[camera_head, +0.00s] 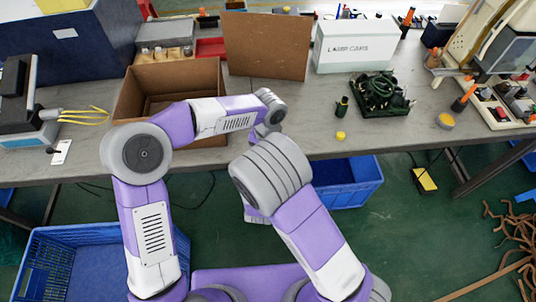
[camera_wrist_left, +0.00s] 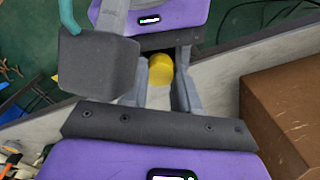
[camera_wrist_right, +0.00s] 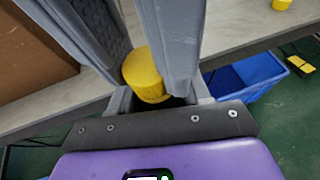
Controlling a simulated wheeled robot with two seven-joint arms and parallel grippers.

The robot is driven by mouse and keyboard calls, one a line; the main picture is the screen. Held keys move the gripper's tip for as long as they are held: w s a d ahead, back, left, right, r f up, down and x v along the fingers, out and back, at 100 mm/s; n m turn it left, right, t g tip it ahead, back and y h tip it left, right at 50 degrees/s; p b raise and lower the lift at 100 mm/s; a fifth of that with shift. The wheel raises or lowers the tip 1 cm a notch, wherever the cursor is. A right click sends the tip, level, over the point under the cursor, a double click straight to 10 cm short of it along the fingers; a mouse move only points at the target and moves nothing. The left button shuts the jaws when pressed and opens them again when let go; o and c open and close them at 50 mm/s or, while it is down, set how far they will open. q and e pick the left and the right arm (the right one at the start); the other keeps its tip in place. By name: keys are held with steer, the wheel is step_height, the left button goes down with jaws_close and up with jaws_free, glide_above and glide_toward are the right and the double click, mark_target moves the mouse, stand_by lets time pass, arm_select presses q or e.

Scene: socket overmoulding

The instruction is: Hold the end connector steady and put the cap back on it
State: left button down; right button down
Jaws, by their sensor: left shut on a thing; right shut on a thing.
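A yellow ribbed cap (camera_wrist_right: 145,75) sits between the fingers of my right gripper (camera_wrist_right: 160,95) in the right wrist view. It also shows as a yellow piece (camera_wrist_left: 161,70) between the fingers of my left gripper (camera_wrist_left: 160,82) in the left wrist view. The two grippers face each other closely, and both are shut around this spot. The end connector itself is hidden by the fingers, so I cannot tell how cap and connector sit. In the head view my arms hide both gripper tips.
A second yellow cap (camera_head: 340,135) lies near the table's front edge, below a small dark green connector (camera_head: 342,107). A dark tray (camera_head: 384,112) of green parts stands to its right. An open cardboard box (camera_head: 122,105) is at the left. Blue crates (camera_head: 365,190) are under the table.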

arm_select(q)
steer(key=c, duration=0.8)
jaws_free()
steer(key=shift+r, duration=2.25)
steer(key=shift+c, duration=0.5)
steer(key=shift+r+n, duration=0.4)
steer(key=shift+n, duration=0.5)
step_height(320, 180, up, 3)
steer(key=n, duration=0.4)
steer(key=shift+f+n, duration=0.15)
steer(key=shift+n, duration=0.25)
steer(key=shift+f, duration=0.15)
steer(key=shift+f, duration=3.9)
